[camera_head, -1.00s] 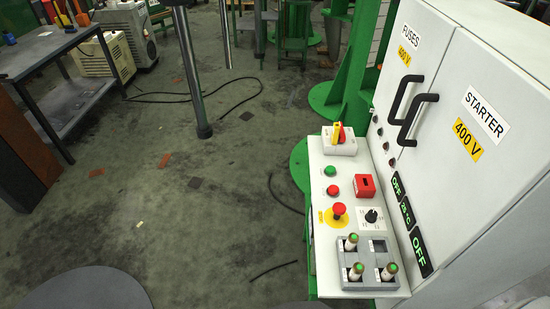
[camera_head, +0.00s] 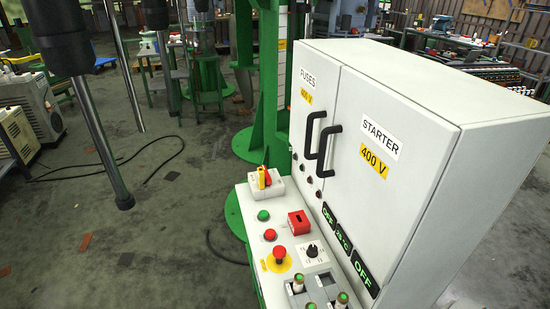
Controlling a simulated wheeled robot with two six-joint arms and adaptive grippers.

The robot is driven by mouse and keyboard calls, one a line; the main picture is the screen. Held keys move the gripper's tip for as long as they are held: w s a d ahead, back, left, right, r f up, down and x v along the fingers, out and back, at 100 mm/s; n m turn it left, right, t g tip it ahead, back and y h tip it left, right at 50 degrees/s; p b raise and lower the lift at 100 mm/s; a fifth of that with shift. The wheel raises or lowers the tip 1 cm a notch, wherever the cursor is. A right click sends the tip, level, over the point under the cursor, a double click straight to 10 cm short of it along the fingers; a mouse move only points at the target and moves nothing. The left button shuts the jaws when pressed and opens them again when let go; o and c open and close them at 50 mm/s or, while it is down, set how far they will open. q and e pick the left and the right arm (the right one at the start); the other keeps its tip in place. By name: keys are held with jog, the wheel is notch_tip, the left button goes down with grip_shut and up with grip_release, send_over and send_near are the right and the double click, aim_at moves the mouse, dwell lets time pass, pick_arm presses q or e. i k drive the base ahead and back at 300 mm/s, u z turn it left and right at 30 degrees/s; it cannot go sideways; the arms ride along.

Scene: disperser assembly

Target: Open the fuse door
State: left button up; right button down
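The fuse door (camera_head: 306,108) is the narrow left door of a light grey cabinet, labelled FUSES and 400 V. It looks shut, flush with the cabinet front. Its black bar handle (camera_head: 309,133) is on its right side. The wider starter door (camera_head: 390,195) stands to its right, also shut, with its own black handle (camera_head: 325,151) close beside the fuse door's handle. Neither of my grippers shows in the head view.
A control panel (camera_head: 252,223) with buttons, a red-yellow switch (camera_head: 264,178) and fuses in a grey holder (camera_head: 318,290) juts out below the doors. A green column (camera_head: 270,85) stands behind. Metal rods (camera_head: 102,145) hang at left.

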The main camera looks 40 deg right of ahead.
aim_at(315, 76)
jog(key=z, duration=1.7)
